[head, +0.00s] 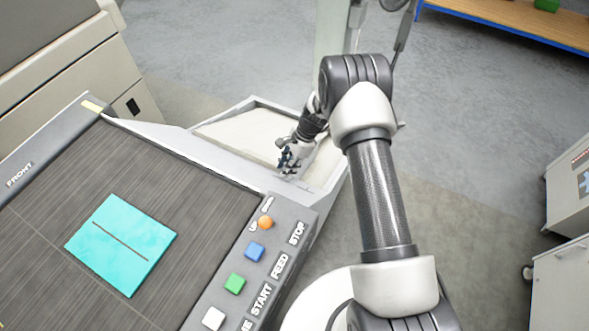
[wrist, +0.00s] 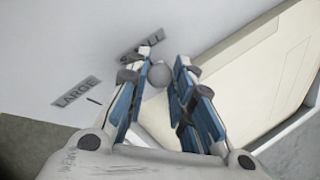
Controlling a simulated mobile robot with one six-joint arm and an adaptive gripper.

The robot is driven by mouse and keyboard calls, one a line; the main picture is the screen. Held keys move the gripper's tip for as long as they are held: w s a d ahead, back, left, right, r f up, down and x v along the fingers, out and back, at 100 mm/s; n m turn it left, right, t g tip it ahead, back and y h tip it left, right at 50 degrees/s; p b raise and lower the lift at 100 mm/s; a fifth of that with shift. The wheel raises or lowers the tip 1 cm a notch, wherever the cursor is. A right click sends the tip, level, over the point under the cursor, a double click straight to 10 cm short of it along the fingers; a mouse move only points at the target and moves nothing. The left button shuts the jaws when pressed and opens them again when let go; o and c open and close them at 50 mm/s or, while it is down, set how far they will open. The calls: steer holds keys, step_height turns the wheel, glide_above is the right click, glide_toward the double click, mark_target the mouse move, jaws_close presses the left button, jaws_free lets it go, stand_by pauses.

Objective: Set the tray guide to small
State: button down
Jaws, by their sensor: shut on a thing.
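The tray guide's round grey knob (wrist: 159,74) shows in the wrist view between the fingertips of my gripper (wrist: 164,66), which is shut on it. The knob sits close to the SMALL label (wrist: 141,43), which my left finger partly covers. The LARGE label (wrist: 77,91) is further left on the same pale panel, with a short dark mark beside it. In the head view my gripper (head: 289,158) is at the near side of the pale tray (head: 240,128), low beside the machine. The knob cannot be made out there.
The machine's dark top (head: 190,195) carries a turquoise sheet (head: 122,245). Its button panel has an orange button (head: 265,222), a blue one (head: 254,251) and a green one (head: 235,284) close to my arm. Grey cabinets (head: 565,270) stand at the right. Open floor lies between.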

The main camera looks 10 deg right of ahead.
steer(key=shift+w+a+r, duration=0.1)
steer(key=shift+w+a, duration=0.05)
steer(key=shift+w, duration=0.05)
steer(key=c, duration=1.7)
jaws_free()
steer(key=shift+a, duration=0.1)
steer(key=v, duration=1.2)
steer(key=shift+r, duration=0.1)
steer(key=s+r+n+t+h, duration=0.1)
steer(key=s+r+n, duration=0.3)
steer(key=s+r, duration=0.55)
steer(key=s+r+n+t+h, duration=0.15)
steer(key=s+r+n, duration=0.25)
steer(key=r, duration=1.1)
steer(key=s+d+r+n+t, duration=0.1)
steer(key=s+n, duration=0.1)
steer(key=s, duration=0.4)
steer(key=s+d+r+n+t+h, duration=0.1)
steer(key=s+n, duration=0.2)
steer(key=s, duration=0.4)
steer(key=s+d+r+n+t+h, duration=0.1)
steer(key=s+r+n, duration=0.1)
steer(key=s, duration=0.4)
steer(key=shift+s+d+n, duration=0.2)
steer(key=shift+s+n, duration=0.2)
steer(key=shift+n, duration=0.2)
